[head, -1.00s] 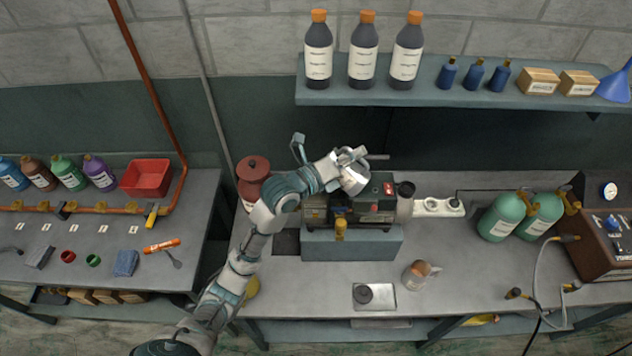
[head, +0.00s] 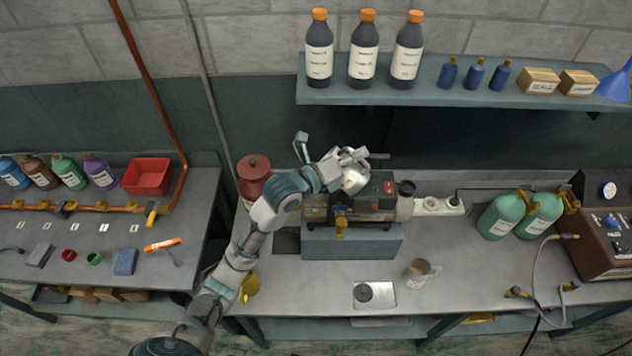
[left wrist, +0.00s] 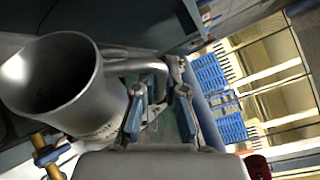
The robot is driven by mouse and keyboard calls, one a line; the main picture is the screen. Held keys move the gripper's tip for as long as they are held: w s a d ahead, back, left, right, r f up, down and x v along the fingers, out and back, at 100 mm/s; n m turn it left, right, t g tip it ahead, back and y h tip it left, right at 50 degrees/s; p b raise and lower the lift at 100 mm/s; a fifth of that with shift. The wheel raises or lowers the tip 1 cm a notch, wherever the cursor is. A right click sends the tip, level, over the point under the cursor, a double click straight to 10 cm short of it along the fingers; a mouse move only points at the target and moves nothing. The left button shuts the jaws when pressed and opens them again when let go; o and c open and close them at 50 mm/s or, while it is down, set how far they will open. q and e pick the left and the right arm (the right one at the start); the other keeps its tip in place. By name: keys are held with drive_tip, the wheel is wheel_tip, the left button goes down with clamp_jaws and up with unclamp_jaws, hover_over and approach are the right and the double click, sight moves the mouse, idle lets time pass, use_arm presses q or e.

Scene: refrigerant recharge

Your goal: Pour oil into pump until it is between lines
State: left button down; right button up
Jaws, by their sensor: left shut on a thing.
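A dark pump (head: 376,207) with a red switch on top sits on a grey-blue block on the middle bench. My left gripper (head: 350,160) is shut on the handle of a metal jug (head: 355,181), holding it above the pump's left part. In the left wrist view, my left gripper (left wrist: 160,100) grips the handle beside the jug's open mouth (left wrist: 48,75). The jug's inside looks grey; I cannot make out oil in it. No level lines can be made out on the pump. My right gripper does not show.
A metal tray (head: 386,299) with a black round piece and a small glass mug (head: 415,273) stand at the bench front. A red canister (head: 253,175) is behind my arm. Green cylinders (head: 501,215) stand to the right. A shelf (head: 430,96) with bottles hangs above.

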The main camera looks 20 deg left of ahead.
use_arm(q)
drive_tip(key=shift+d+r+m+p, duration=0.15)
drive_tip(key=shift+r+m+p, duration=0.2)
drive_tip(key=shift+m+p, duration=0.05)
drive_tip(key=shift+f, duration=0.1)
drive_tip(key=shift+s+d+r+m+y+p, duration=0.15)
drive_tip(key=shift+r+m+p, duration=0.1)
drive_tip(key=shift+r+p, duration=0.25)
drive_tip(key=shift+w+d+r+m+y+p, duration=0.15)
drive_tip(key=shift+r+m+p, duration=0.1)
drive_tip(key=shift+p, duration=0.3)
drive_tip(key=shift+s+d+f+m, duration=0.15)
drive_tip(key=shift+f+m, duration=0.1)
drive_tip(key=shift+m, duration=0.05)
drive_tip(key=s+d+f+m+g+y, duration=0.1)
drive_tip(key=d+f+m+y, duration=0.3)
drive_tip(key=d+f+m, duration=0.2)
drive_tip(key=shift+f+y, duration=0.2)
drive_tip(key=shift+y, duration=0.1)
